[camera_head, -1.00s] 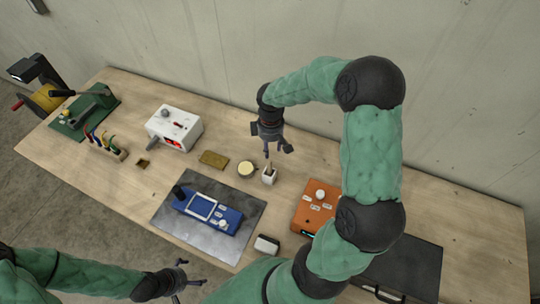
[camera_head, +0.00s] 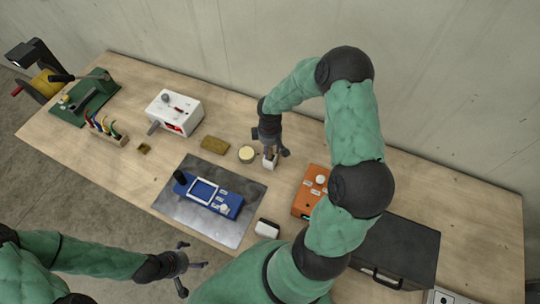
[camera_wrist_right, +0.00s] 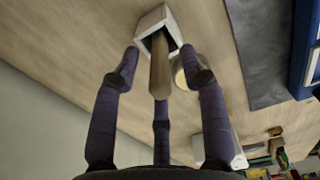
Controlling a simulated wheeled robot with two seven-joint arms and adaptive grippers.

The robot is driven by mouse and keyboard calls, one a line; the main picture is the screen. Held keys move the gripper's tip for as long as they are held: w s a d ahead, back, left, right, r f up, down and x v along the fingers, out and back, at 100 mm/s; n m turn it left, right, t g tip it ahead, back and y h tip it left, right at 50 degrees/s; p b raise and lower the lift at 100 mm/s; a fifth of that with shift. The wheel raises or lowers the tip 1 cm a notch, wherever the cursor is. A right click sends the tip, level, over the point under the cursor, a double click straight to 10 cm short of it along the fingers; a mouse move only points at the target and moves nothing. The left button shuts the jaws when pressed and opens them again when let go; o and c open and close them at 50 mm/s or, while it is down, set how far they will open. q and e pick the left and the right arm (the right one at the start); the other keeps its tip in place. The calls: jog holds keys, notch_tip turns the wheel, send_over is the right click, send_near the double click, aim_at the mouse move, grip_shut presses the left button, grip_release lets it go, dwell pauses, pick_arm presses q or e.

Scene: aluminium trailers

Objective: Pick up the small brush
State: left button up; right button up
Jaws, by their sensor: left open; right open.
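The small brush (camera_wrist_right: 159,68) stands in a small white square holder (camera_wrist_right: 152,21), with its wooden handle sticking out toward the right wrist camera. In the head view the white holder (camera_head: 269,163) is on the table, and the brush is mostly hidden by my right gripper (camera_head: 271,150). My right gripper is open just above the holder. In the wrist view its three fingers are spread around the handle, with gaps visible at the sides. My left gripper (camera_head: 186,267) is open and empty, off the table's front edge at lower left.
A round cream-lidded tin (camera_head: 247,154) and a brown block (camera_head: 214,146) stand left of the holder. An orange box (camera_head: 304,202) is to the right. A blue device (camera_head: 214,201) lies on a grey mat (camera_head: 242,226) in front. A black case (camera_head: 405,245) is further right.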

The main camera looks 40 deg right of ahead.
grip_shut()
jog(key=shift+r, duration=0.1)
